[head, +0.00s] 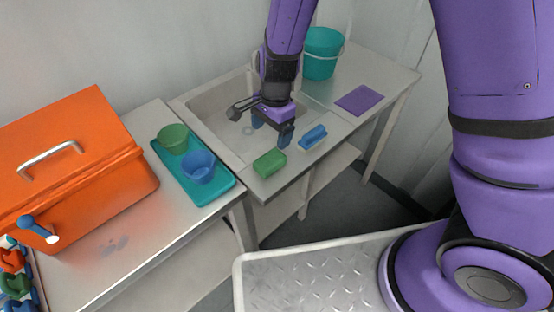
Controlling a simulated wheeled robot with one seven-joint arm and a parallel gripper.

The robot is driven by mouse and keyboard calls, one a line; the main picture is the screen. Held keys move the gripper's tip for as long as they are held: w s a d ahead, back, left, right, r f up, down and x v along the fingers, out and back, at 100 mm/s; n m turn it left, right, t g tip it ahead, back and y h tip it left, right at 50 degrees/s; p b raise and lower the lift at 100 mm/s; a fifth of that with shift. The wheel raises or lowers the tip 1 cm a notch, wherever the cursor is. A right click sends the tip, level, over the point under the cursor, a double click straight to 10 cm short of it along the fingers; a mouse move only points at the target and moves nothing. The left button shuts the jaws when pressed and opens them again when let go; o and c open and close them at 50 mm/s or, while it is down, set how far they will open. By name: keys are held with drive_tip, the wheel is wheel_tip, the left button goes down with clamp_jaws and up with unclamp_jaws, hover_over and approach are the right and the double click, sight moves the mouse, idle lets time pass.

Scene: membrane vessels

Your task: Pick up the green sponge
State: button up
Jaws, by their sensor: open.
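The green sponge (270,163) lies flat on the front rim of the sink counter, near its left front corner. My gripper (271,136) is above and slightly behind the sponge, pointing down over the sink's front edge. Its two fingers are apart with nothing seen between them. The gripper does not appear to touch the sponge. The sponge is in full view.
A teal tray (222,189) with a green cup (172,137) and blue cup (199,167) stands left. A teal bucket (322,55) and purple cloth (359,99) are rightward.

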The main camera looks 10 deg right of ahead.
sight(270, 159)
drive_tip(key=f, duration=1.1)
drive_tip(key=shift+s+a+f, duration=0.15)
drive_tip(key=shift+a, duration=0.15)
drive_tip(key=shift+c, duration=0.4)
drive_tip(key=c, duration=1)
drive_tip(key=shift+r, duration=0.2)
